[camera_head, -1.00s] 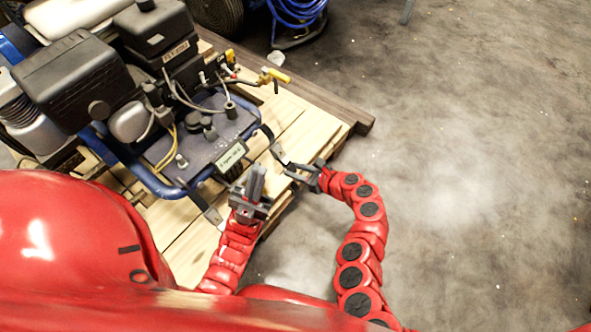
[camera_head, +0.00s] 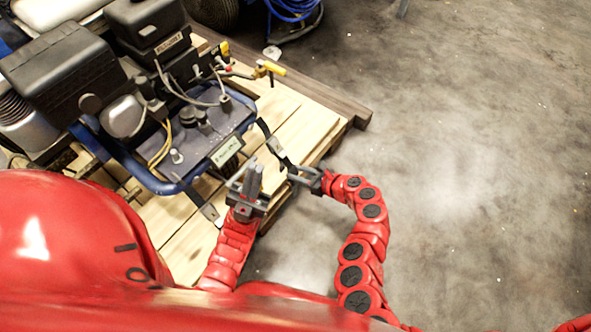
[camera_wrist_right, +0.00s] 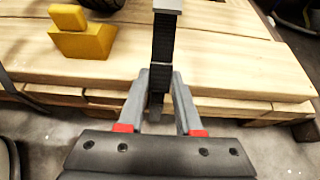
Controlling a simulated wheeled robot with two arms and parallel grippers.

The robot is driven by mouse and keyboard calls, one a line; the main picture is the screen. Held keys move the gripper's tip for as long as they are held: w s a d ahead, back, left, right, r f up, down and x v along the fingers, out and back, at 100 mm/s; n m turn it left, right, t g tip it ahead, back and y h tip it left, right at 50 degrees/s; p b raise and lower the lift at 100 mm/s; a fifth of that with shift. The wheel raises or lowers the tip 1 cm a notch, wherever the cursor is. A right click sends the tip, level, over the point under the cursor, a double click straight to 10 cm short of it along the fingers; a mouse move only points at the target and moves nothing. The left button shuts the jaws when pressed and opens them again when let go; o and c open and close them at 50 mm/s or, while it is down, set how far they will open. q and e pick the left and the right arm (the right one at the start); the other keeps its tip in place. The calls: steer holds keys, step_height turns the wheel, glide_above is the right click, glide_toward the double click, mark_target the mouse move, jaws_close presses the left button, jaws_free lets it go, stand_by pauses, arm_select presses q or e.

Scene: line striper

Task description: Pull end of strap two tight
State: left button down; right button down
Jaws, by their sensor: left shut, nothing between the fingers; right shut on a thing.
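A dark strap (camera_head: 272,143) runs from the right side of the blue-framed machine (camera_head: 205,140) down across the pallet edge to my right gripper. My right gripper (camera_head: 295,174) is shut on the strap's end, just off the machine's near right corner. In the right wrist view the strap (camera_wrist_right: 162,45) comes straight from the far side to between the fingers (camera_wrist_right: 159,92). Its lower tip hangs just past them. My left gripper (camera_head: 252,180) is shut and empty, pointing up beside the machine's front corner, left of the right gripper.
The machine stands on a wooden pallet (camera_head: 318,112). A yellow block (camera_wrist_right: 85,40) sits on the planks in the wrist view. A blue hose coil (camera_head: 292,8) lies at the back. The concrete floor (camera_head: 470,170) to the right is clear.

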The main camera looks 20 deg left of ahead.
steer(key=shift+s+d+f+b, duration=0.15)
steer(key=shift+d+f+b, duration=0.2)
steer(key=shift+f, duration=0.4)
steer(key=shift+s+d+f+b, duration=0.15)
steer(key=shift+d+f+b, duration=0.2)
steer(key=shift+f, duration=0.35)
steer(key=shift+s+d+f+b, duration=0.15)
steer(key=shift+d+f+b, duration=0.15)
steer(key=shift+f, duration=0.45)
steer(key=c, duration=0.6)
jaws_free()
steer(key=shift+r, duration=0.1)
steer(key=shift+o, duration=0.5)
steer(key=shift+a, duration=0.1)
steer(key=o, duration=0.3)
